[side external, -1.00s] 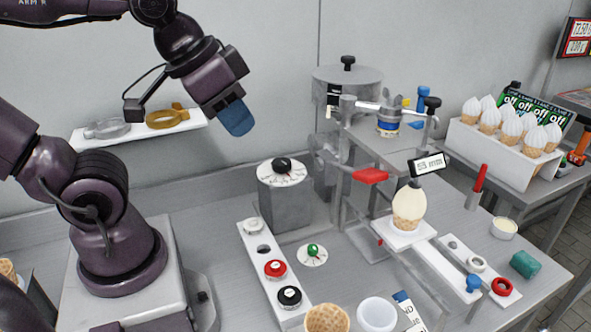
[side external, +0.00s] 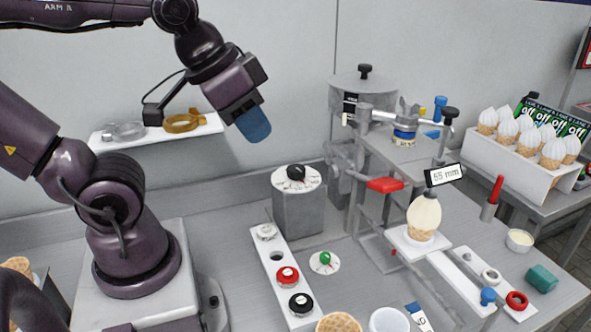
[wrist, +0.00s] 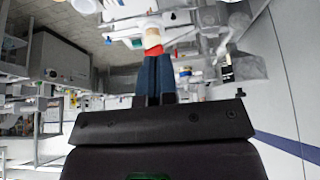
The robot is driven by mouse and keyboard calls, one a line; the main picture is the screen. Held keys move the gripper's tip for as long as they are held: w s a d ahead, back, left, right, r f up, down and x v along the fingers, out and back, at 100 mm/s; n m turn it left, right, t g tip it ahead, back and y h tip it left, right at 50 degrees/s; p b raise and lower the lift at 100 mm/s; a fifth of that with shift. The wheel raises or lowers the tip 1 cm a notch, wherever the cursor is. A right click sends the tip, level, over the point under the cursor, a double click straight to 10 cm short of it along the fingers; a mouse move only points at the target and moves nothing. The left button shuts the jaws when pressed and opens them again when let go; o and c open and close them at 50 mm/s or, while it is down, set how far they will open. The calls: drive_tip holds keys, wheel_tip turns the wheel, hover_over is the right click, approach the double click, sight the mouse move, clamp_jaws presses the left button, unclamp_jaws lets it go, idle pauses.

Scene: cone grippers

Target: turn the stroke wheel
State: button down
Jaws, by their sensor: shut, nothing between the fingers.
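My gripper (side external: 253,126) hangs in the air in the side view, with blue fingers pointing down and to the right. It is shut and empty, above and to the left of the grey block (side external: 299,212). On that block is a white dial with a black knob (side external: 297,172), which may be the stroke wheel; no label confirms it. A small display (side external: 445,174) reads 55 mm above a cone (side external: 424,217) on a white plate. In the wrist view the blue fingers (wrist: 155,82) lie together, with a red part (wrist: 153,50) beyond their tips.
A red lever (side external: 385,185) sticks out of the metal frame right of the block. A white strip (side external: 282,265) with several knobs lies in front, beside a green knob (side external: 325,259) on a disc. A cone rack (side external: 520,165) stands at the right. Air around my gripper is free.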

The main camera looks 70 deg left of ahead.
idle(0.3)
drive_tip(key=c, duration=1.6)
unclamp_jaws()
drive_tip(key=o, duration=1)
drive_tip(key=shift+n+g, duration=0.8)
drive_tip(key=w+a+f, duration=0.2)
drive_tip(key=a, duration=0.1)
drive_tip(key=shift+w, duration=0.15)
drive_tip(key=n+g, duration=0.4)
drive_tip(key=n, duration=0.3)
approach(296, 168)
wheel_tip(296, 168, down, 9)
drive_tip(key=shift+f, duration=0.2)
drive_tip(key=c, duration=0.9)
